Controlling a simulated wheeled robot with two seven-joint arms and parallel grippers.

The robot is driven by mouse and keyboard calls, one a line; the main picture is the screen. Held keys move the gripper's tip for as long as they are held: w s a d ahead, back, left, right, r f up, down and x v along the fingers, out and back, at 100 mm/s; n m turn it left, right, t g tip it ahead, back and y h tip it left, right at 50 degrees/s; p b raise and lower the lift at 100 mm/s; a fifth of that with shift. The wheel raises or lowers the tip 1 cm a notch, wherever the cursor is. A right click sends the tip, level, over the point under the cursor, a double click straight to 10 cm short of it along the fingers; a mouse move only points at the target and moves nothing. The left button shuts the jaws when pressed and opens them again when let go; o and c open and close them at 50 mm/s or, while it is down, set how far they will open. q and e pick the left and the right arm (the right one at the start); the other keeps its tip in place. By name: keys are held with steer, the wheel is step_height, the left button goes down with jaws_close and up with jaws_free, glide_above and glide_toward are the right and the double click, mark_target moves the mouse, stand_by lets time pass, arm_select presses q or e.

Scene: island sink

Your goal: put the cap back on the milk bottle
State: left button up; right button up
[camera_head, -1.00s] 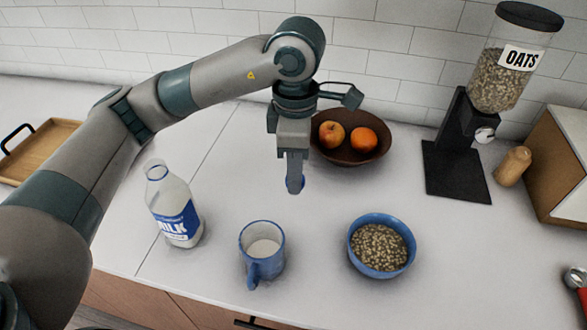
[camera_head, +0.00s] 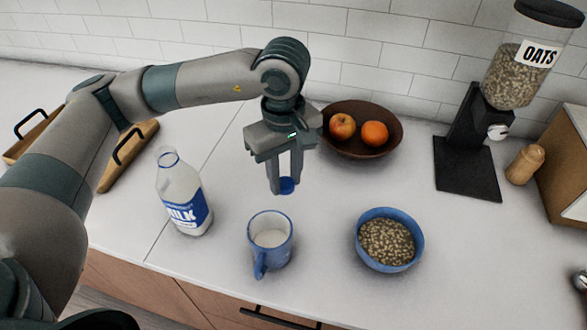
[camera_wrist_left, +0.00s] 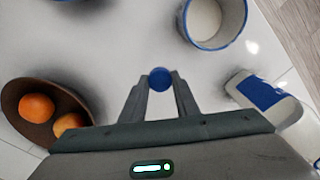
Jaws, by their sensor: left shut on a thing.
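The milk bottle (camera_head: 184,197) stands upright on the counter at left of centre, clear glass with a blue MILK label and an uncovered neck. It also shows at the right of the left wrist view (camera_wrist_left: 262,97). My left gripper (camera_head: 284,187) is shut on the small round blue cap (camera_head: 287,186), which sits between its fingertips in the left wrist view (camera_wrist_left: 160,78). The gripper points down above the counter, to the right of the bottle and behind the blue mug. My right gripper is not in view.
A blue mug of milk (camera_head: 288,242) stands in front of the gripper. A blue bowl of oats (camera_head: 419,246) is right of it. A brown fruit bowl (camera_head: 361,150), an oats dispenser (camera_head: 470,160) and a wooden shaker (camera_head: 526,164) stand behind. A wooden tray (camera_head: 131,156) is at left.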

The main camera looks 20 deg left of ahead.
arm_select(q)
steer(key=m, duration=0.1)
steer(key=a+f+m, duration=0.1)
steer(key=m, duration=0.1)
steer(key=s+a+f+m, duration=0.1)
steer(key=m, duration=0.2)
steer(key=s+a+f+m, duration=0.1)
steer(key=m, duration=0.1)
steer(key=a+f+m, duration=0.1)
steer(key=m, duration=0.1)
steer(key=shift+s, duration=0.15)
